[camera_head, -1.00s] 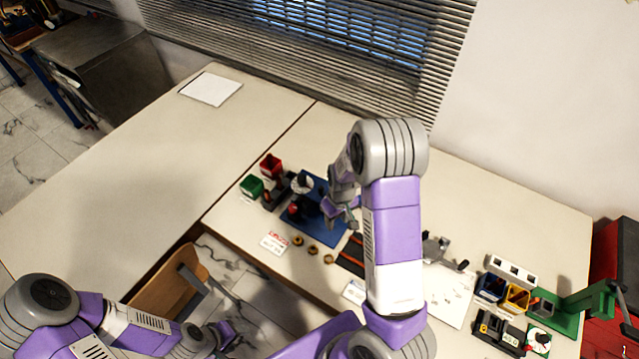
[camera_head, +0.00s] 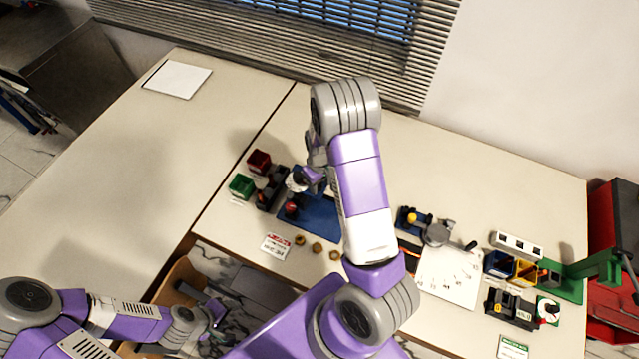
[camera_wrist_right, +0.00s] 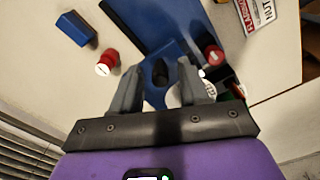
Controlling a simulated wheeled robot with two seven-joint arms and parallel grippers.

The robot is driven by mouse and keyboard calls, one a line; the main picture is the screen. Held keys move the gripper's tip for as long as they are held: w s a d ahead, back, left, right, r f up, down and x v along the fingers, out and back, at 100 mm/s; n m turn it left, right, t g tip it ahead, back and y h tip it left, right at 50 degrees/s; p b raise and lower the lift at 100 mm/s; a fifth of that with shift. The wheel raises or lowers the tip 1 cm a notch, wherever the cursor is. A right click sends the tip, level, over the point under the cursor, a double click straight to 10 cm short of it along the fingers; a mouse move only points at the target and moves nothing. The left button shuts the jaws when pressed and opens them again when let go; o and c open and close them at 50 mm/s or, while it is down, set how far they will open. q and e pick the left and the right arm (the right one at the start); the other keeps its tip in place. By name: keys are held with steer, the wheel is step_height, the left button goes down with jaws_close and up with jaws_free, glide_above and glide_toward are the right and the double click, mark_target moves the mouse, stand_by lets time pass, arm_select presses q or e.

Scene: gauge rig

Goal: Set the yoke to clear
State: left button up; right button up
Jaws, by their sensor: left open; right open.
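The blue base plate (camera_head: 318,212) of a rig lies on the table, with a dark post topped by a red knob (camera_head: 291,208) and a pale round part (camera_head: 297,180) on it. I cannot tell which part is the yoke. My right gripper (camera_head: 314,178) is open over the far part of this rig, partly covering it. In the right wrist view, its open fingers (camera_wrist_right: 160,82) stand on either side of a blue piece with a dark opening (camera_wrist_right: 160,70); contact is unclear. A red knob (camera_wrist_right: 213,55) is beside them. My left gripper (camera_head: 216,312) is open, low at the left, away from the rig.
A red bin (camera_head: 258,160) and green bin (camera_head: 241,186) stand left of the rig. Several brass nuts (camera_head: 317,249) and a card (camera_head: 276,247) lie in front. A green press (camera_head: 590,272) and blue and yellow bins stand right. The left table is mostly clear.

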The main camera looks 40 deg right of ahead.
steer(key=shift+f, duration=0.35)
jaws_close()
